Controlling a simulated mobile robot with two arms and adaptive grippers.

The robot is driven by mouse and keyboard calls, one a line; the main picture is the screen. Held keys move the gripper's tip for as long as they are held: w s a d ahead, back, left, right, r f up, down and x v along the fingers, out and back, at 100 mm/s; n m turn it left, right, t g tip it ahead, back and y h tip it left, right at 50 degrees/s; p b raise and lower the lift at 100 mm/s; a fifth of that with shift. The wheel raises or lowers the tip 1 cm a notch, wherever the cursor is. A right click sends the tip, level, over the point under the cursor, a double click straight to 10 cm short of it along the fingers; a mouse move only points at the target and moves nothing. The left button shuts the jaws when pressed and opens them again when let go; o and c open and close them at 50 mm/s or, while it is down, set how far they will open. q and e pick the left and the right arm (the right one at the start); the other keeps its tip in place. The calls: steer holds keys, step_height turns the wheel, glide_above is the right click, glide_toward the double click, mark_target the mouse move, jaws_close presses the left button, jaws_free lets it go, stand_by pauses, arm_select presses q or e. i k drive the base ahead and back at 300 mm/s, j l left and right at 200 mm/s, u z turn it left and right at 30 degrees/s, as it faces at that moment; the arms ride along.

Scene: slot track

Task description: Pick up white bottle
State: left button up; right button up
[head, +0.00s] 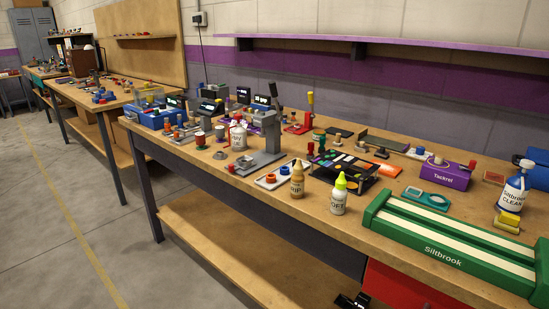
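A white bottle (338,200) with a yellow-green cap and dark lettering stands upright near the front edge of the workbench (225,172). A tan bottle (297,184) stands just left of it. Another white container (238,138) with a red top stands farther back by a grey press. Dark gripper-like parts (350,302) show at the bottom edge, below the bench top and well away from the white bottle. They look like my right gripper, mostly cut off; I cannot tell whether it is open. My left gripper is not in view.
A green Siltbrook track (455,250) lies right of the bottle. A black rack (345,170) with coloured pieces stands behind it. A blue-and-white spray bottle (512,192) and a purple Tackrel box (446,174) are at right.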

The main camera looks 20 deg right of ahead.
mark_target(339, 193)
steer(key=i+j+z, duration=0.4)
steer(key=j, duration=0.25)
steer(key=j+z, duration=0.2)
steer(key=j, duration=0.15)
steer(key=i+j+z, duration=0.2)
steer(key=j, duration=0.15)
steer(key=j+z, duration=0.2)
steer(key=j, duration=0.2)
steer(key=z, duration=1.45)
